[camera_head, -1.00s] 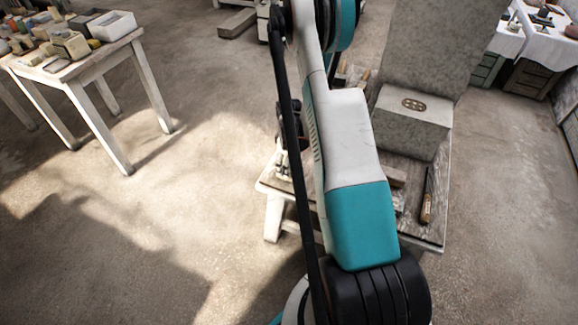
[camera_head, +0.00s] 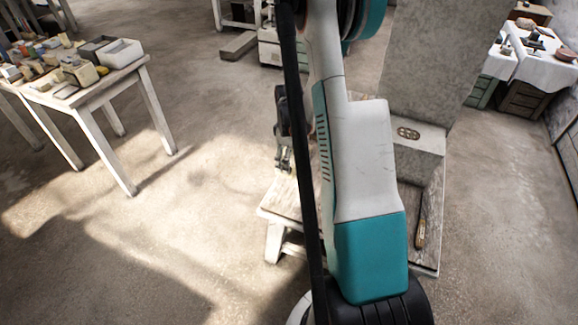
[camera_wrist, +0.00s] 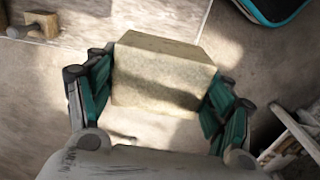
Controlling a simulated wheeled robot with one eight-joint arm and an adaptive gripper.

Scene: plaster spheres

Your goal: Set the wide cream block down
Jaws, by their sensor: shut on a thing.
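The wide cream block (camera_wrist: 160,80) is held between the two teal-padded fingers of my gripper (camera_wrist: 160,95) in the wrist view. One finger presses each short end. The block looks level, with its top and one long side showing. A pale worktable (camera_wrist: 150,14) lies under and beyond it on the left, its edge running near the block. I cannot tell whether the block touches anything below. In the head view my arm hides the block, and only part of my gripper shows over the worktable (camera_head: 280,197).
A grey stone block (camera_head: 420,134) and a wooden-handled tool (camera_head: 420,232) occupy the worktable's right side. A small wooden item (camera_wrist: 42,24) lies at the upper left in the wrist view. A cluttered table (camera_head: 135,75) stands at left, with open floor between.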

